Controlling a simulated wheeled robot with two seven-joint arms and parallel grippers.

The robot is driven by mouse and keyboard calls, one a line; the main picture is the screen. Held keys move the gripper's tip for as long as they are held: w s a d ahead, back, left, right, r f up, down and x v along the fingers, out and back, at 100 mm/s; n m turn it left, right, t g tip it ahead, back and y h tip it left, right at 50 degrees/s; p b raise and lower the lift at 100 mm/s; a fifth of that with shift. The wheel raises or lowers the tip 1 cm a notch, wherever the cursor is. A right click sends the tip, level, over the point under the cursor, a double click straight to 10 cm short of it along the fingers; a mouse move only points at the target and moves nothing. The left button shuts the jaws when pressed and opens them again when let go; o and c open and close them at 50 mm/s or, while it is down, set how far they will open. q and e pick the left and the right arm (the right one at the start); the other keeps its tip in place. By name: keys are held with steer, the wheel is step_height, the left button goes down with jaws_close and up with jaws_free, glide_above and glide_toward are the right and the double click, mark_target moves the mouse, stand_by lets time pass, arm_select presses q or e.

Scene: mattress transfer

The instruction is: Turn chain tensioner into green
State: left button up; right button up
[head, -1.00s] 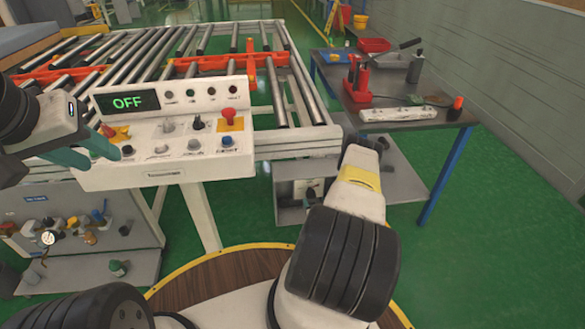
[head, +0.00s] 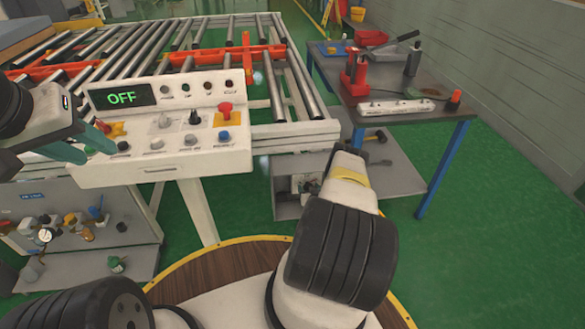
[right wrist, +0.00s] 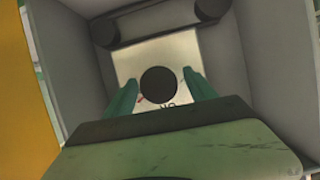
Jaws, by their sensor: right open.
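In the right wrist view, a round black knob (right wrist: 159,84), which I take to be the chain tensioner, sits on a pale panel (right wrist: 185,48) inside a grey housing. A small red mark shows at its lower left; a green mark cannot be made out. My right gripper (right wrist: 165,92) is open, its two teal fingers on either side of the knob; whether they touch it is unclear. In the head view that gripper is hidden beyond my right arm. My left gripper (head: 85,143) is at the left side of the control panel (head: 160,172); its jaw opening is unclear.
A workbench (head: 385,90) with tools stands at the right, with a lower shelf (head: 395,170). Green floor is clear at far right.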

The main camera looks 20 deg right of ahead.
steer(key=shift+c, duration=0.5)
steer(key=c, duration=1.3)
steer(key=n+h, duration=0.1)
steer(key=n, duration=0.1)
steer(key=shift+a+n+h, duration=0.15)
steer(key=shift+n+h, duration=0.85)
steer(key=shift+n, duration=0.2)
steer(key=n+h, duration=0.1)
steer(key=n, duration=0.1)
steer(key=n+h, duration=0.1)
steer(key=n, duration=0.1)
steer(key=shift+f+n+h, duration=0.1)
steer(key=shift+n+h, duration=0.2)
